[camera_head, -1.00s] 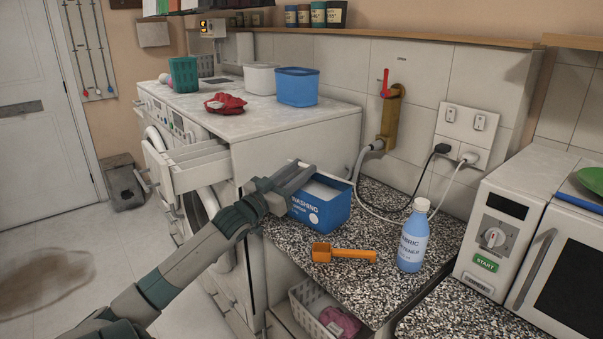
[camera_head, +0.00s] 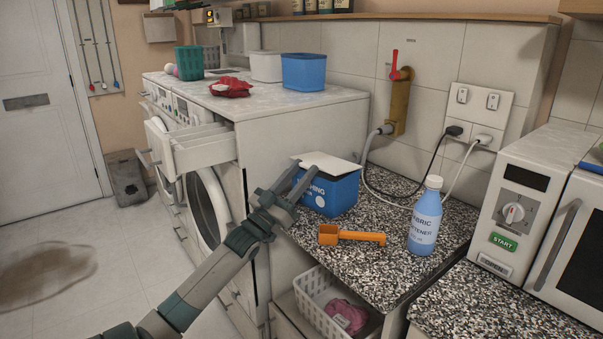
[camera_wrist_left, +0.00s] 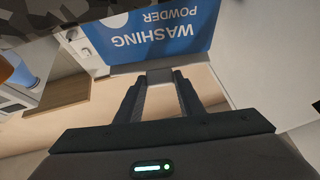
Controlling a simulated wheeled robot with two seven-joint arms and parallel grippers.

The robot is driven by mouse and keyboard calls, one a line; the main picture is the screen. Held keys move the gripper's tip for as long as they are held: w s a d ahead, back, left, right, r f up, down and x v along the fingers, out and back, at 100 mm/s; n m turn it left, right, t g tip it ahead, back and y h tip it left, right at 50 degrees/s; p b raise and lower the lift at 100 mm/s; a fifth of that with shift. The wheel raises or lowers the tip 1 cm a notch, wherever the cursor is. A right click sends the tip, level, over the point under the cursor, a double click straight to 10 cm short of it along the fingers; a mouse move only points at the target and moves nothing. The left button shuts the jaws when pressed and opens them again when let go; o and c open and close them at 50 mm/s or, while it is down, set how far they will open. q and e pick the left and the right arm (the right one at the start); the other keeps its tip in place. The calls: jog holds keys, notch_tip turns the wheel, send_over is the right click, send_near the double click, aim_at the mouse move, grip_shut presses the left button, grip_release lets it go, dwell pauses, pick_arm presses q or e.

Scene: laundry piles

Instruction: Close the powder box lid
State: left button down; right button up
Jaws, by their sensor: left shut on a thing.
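The blue washing powder box (camera_head: 333,194) stands on the speckled counter beside the washing machine. Its white lid (camera_head: 335,163) lies over the top of the box; I cannot tell whether it is fully flush. My left gripper (camera_head: 307,169) is at the left front of the box top, its jaws shut on what looks like the lid's edge. In the left wrist view the box's lettered front (camera_wrist_left: 165,35) appears upside down beyond the fingers, and a small pale piece (camera_wrist_left: 160,77) sits between the fingertips. My right gripper is not in view.
A white basket (camera_head: 318,296) sits below. The open washer drawer (camera_head: 200,148) juts out at left. A microwave (camera_head: 530,205) is at right.

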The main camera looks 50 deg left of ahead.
pick_arm(q)
jog(key=shift+f, duration=0.45)
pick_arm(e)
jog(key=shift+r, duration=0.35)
pick_arm(q)
jog(key=c, duration=1.5)
grip_release()
jog(key=o, duration=0.3)
jog(key=shift+w, duration=0.2)
jog(key=shift+s, duration=0.15)
jog(key=b+v, duration=0.2)
jog(key=v, duration=1.5)
jog(key=shift+s, duration=0.15)
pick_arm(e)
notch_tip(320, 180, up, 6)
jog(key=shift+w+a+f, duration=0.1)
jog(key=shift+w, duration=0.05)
